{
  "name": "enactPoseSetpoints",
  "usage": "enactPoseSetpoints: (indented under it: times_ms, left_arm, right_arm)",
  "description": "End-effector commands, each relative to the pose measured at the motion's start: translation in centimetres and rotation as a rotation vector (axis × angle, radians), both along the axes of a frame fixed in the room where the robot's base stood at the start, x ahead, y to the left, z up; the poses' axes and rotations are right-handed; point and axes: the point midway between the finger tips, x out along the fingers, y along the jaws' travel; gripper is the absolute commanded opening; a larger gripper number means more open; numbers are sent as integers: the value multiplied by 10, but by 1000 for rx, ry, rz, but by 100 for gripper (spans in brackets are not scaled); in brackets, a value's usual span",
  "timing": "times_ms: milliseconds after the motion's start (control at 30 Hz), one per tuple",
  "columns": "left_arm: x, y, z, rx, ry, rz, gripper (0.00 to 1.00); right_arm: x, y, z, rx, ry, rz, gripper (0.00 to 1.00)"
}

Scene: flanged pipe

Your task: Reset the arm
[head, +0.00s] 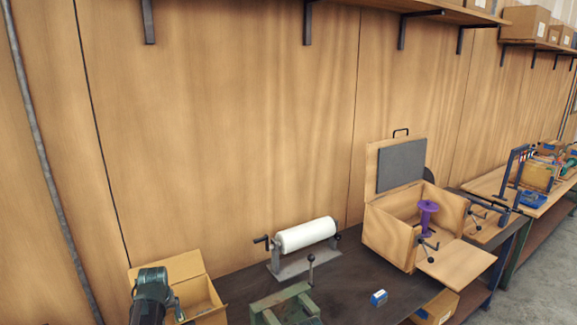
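Neither of my grippers shows clearly in the head view. A dark green and black rounded part (151,292) rises from the bottom edge at the left, and I cannot tell whether it is a tool or part of an arm. The purple flanged pipe (427,217) stands upright inside an open wooden box (388,236) on the dark workbench (345,284). The box's lid, lined with a grey pad (401,165), is raised at the back. Its front flap (455,264) is folded down. No gripper is seen touching the pipe.
A white roll on a metal stand (305,235) sits at the bench's back. A green vise (287,304) is at the front. A small blue and white item (378,297) lies near the front edge. An open cardboard box (193,289) is at left. Shelves (440,12) hang above.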

Motion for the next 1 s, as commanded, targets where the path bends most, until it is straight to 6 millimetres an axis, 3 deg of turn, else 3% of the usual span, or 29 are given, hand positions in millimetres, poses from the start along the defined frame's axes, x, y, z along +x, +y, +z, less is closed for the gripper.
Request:
enactPoseSetpoints:
  times_ms: [267,467,833,900,1000]
  left_arm:
    - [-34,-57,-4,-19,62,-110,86]
    - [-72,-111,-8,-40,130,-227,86]
    - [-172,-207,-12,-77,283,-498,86]
    - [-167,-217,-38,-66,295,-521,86]
    - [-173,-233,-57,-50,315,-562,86]
  right_arm:
    - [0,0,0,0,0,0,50]
    - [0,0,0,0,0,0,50]
    - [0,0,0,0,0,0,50]
    - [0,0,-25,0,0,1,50]
    - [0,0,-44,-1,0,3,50]
